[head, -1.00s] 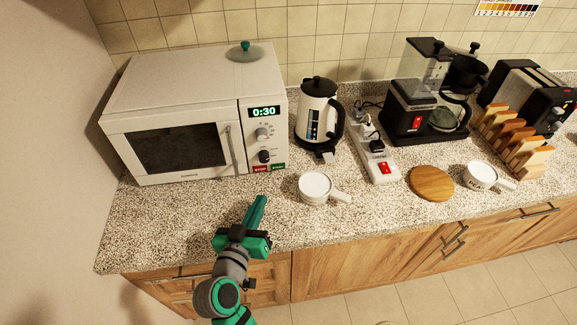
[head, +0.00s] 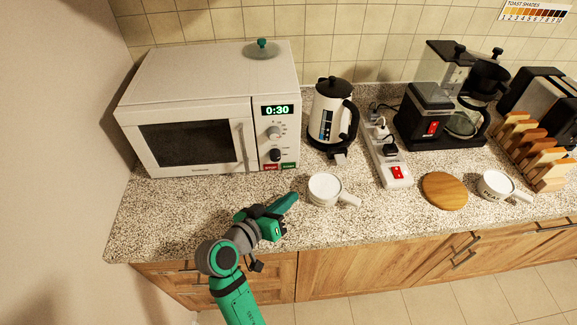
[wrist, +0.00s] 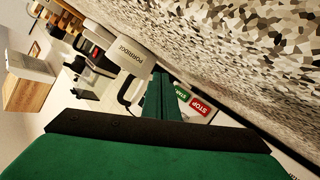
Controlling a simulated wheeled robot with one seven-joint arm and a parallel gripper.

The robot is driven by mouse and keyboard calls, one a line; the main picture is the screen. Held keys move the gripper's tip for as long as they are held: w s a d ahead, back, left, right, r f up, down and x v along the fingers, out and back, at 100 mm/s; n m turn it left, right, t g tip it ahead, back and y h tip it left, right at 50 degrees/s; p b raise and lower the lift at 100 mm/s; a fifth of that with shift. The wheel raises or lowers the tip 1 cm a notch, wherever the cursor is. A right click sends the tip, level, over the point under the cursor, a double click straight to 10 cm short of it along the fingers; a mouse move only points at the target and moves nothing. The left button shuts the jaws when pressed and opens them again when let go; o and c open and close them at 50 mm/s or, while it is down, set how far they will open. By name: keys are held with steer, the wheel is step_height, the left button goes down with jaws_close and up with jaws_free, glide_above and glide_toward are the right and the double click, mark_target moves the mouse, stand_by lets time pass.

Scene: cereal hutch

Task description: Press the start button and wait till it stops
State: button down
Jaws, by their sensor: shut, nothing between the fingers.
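The white microwave (head: 170,95) stands at the left of the counter with its door shut, and its green display (head: 277,110) reads 0:30. Its green start button (head: 289,166) is at the panel's bottom right, beside the red stop button (head: 270,168). In the wrist view the start button (wrist: 181,93) and stop button (wrist: 200,106) show just beyond my fingers. My gripper (head: 294,196) is shut and empty, in front of and below the panel, apparently apart from the button. My fingers (wrist: 160,82) partly hide the panel in the wrist view.
A white mug (head: 325,189) stands close to the right of my gripper; it shows lettered in the wrist view (wrist: 125,52). A kettle (head: 328,115), power strip (head: 390,160), wooden disc (head: 444,191) and coffee maker (head: 430,115) are farther right. A glass lid (head: 262,50) lies on the microwave.

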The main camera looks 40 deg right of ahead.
mark_target(287, 185)
steer(key=w+d, duration=0.1)
steer(key=w, duration=0.1)
steer(key=w+d, duration=0.1)
steer(key=w, duration=0.1)
steer(key=w+d, duration=0.1)
steer(key=w, duration=0.1)
steer(key=shift+w+d, duration=0.1)
steer(key=shift+d, duration=0.3)
steer(key=shift+w+d, duration=0.2)
steer(key=shift+w, duration=0.05)
steer(key=shift+a, duration=0.15)
steer(key=shift+s+d, duration=0.2)
steer(key=shift+w+a, duration=0.25)
stand_by(0.5)
steer(key=shift+s+d, duration=0.2)
steer(key=shift+d, duration=0.05)
steer(key=shift+w, duration=0.15)
